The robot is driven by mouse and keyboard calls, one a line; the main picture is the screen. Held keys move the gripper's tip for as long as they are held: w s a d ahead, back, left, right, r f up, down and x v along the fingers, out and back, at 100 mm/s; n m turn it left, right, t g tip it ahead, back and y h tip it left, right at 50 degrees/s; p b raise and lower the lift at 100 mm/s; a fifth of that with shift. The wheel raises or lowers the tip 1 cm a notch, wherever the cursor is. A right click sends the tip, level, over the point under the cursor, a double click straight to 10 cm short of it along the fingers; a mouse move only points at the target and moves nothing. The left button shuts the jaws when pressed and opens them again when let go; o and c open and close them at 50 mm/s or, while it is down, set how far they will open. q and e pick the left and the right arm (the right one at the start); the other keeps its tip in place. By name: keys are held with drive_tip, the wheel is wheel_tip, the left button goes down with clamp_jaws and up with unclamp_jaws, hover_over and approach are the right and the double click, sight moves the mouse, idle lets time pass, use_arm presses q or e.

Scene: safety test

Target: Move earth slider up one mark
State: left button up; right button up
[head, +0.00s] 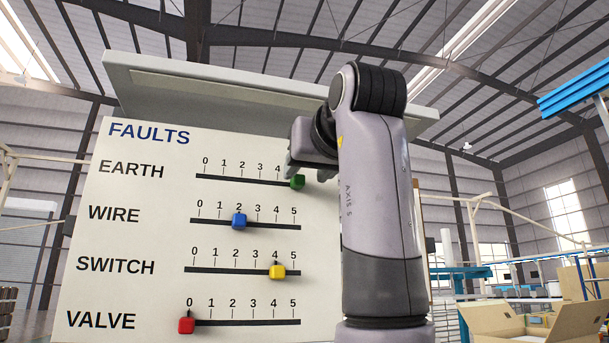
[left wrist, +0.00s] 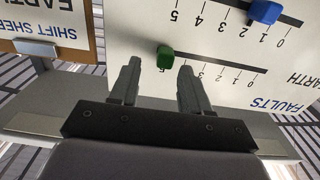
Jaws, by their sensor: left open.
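The earth slider's green knob (head: 298,181) sits at the right end of the top track on the FAULTS board (head: 140,230), past the 4 and in line with where the 5 would be; my gripper hides that number. My left gripper (head: 303,168) is just above and around the knob in the head view. In the left wrist view my left gripper (left wrist: 159,66) is open, and the green knob (left wrist: 165,57) shows between its fingertips, nearer the right finger. I cannot tell whether a finger touches it. My right gripper is not in view.
Below are the blue wire knob (head: 239,221) at 2, yellow switch knob (head: 277,272) at 4 and red valve knob (head: 186,325) at 0. A pale ledge (head: 260,95) overhangs the board's top. An open cardboard box (head: 535,325) is at lower right.

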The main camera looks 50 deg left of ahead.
use_arm(q)
drive_tip(key=v, duration=0.4)
drive_tip(key=shift+s+d, duration=0.2)
drive_tip(key=shift+d, duration=0.15)
